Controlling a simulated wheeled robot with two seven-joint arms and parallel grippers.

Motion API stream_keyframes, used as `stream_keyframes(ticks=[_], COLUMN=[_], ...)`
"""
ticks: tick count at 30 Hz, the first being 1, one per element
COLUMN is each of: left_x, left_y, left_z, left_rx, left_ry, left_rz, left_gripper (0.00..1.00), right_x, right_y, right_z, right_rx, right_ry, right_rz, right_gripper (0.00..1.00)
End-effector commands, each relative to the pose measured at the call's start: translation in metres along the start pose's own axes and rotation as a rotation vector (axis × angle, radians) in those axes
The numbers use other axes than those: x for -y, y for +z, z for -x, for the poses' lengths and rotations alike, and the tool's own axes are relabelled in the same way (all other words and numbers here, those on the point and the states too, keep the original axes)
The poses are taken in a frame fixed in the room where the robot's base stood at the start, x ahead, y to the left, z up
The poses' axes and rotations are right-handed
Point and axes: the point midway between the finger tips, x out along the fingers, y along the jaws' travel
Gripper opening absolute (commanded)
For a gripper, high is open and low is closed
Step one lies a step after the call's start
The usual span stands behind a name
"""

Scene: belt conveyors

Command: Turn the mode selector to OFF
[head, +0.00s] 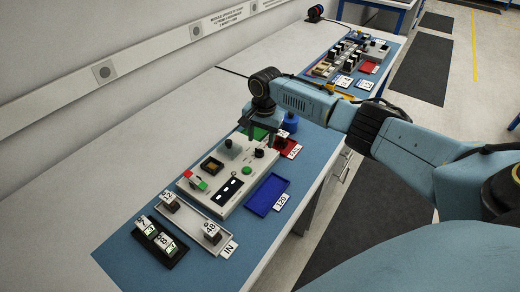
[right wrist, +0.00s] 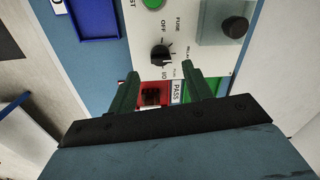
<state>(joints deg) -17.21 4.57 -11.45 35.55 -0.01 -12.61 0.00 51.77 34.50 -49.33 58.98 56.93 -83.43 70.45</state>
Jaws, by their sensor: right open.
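The mode selector is a black knob (right wrist: 160,54) on a pale test panel (right wrist: 140,15) in the right wrist view. In the head view the knob (head: 259,153) shows small on the panel (head: 225,208). My right gripper (right wrist: 158,80) is open and empty, its two fingers apart, with the knob just beyond the fingertips. It also shows in the head view (head: 263,140), above the panel's far end. My left gripper is out of view.
A blue tray (head: 251,206) lies right of the panel, and a long grey tray (head: 186,227) lies in front. A black rack (head: 152,249) with labelled blocks stands at the near left. Red (head: 293,144) and green trays lie beyond the panel.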

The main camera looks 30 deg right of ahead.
Motion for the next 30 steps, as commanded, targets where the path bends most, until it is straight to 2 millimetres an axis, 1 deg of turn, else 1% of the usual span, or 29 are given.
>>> stream_keyframes(ticks=[1, 3, 6, 9, 13, 20, 23, 30], left_x=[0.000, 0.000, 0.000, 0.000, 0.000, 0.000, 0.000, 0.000], left_y=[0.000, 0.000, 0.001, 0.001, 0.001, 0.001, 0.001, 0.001], left_z=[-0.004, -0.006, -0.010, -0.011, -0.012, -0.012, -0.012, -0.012], left_rx=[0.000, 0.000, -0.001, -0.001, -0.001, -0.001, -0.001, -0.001], left_ry=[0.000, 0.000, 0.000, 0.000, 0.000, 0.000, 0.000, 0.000], left_rz=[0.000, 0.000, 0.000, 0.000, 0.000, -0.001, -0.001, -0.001], left_gripper=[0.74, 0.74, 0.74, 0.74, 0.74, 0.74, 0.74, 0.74], right_x=[-0.001, 0.000, 0.000, 0.000, 0.001, 0.001, 0.000, 0.000], right_y=[0.000, 0.000, 0.000, 0.000, 0.000, 0.000, 0.000, 0.000], right_z=[-0.013, -0.024, -0.037, -0.044, -0.049, -0.049, -0.048, -0.048], right_rx=[0.001, 0.001, 0.000, 0.000, 0.000, -0.001, -0.001, -0.001], right_ry=[0.003, 0.002, 0.002, 0.000, -0.001, -0.001, -0.001, 0.000], right_rz=[-0.001, 0.000, 0.000, 0.001, 0.003, 0.002, 0.002, 0.002], right_gripper=[0.50, 0.50, 0.50, 0.50, 0.50, 0.50, 0.38, 0.07])
